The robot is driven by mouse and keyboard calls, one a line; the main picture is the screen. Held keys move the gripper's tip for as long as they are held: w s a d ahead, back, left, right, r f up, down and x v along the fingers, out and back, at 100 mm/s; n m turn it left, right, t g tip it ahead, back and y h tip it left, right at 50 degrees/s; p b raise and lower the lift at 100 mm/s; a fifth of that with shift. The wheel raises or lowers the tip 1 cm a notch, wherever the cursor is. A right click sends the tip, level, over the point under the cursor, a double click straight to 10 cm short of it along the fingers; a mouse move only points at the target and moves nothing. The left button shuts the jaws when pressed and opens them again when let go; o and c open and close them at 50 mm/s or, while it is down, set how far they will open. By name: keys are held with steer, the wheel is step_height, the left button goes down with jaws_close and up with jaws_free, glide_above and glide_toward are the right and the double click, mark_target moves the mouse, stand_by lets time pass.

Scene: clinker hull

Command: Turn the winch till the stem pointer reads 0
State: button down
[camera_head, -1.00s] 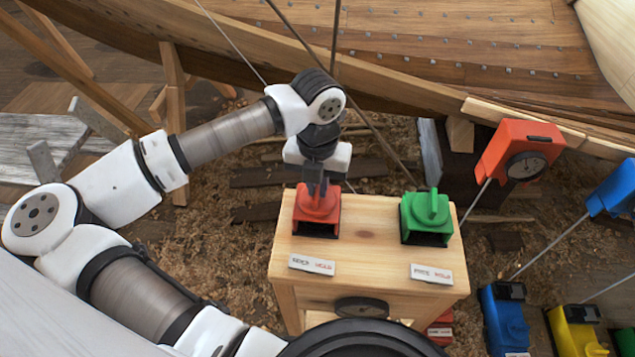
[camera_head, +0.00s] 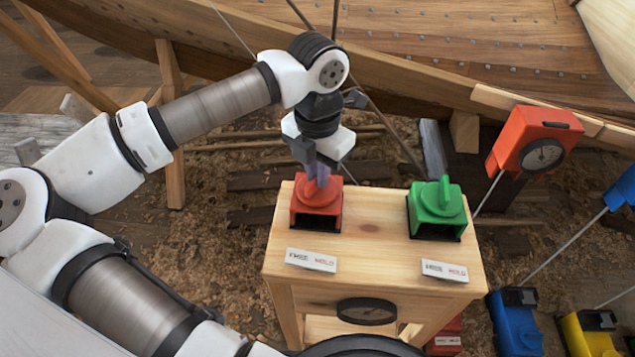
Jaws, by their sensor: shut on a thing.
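A red winch (camera_head: 318,207) and a green winch (camera_head: 437,209) sit side by side on a small wooden stand (camera_head: 370,246). My gripper (camera_head: 319,177) points down over the red winch and is shut on its handle, which is mostly hidden between the fingers. The green winch's upright handle is free. A red box with a round gauge (camera_head: 541,156) hangs by the hull at the right. The readings on both dials are too small to tell.
Label plates (camera_head: 311,260) lie before the winches. Blue (camera_head: 515,322) and yellow (camera_head: 588,333) units stand at the lower right with taut lines. The planked hull (camera_head: 430,45) spans the back, and thin lines cross behind my arm.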

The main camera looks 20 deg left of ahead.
steer(key=shift+f+m+b, duration=0.1)
steer(key=shift+m+b, duration=1.3)
steer(key=shift+m, duration=0.2)
steer(key=c, duration=1.5)
jaws_free()
step_height(320, 180, up, 14)
steer(key=shift+b, duration=0.3)
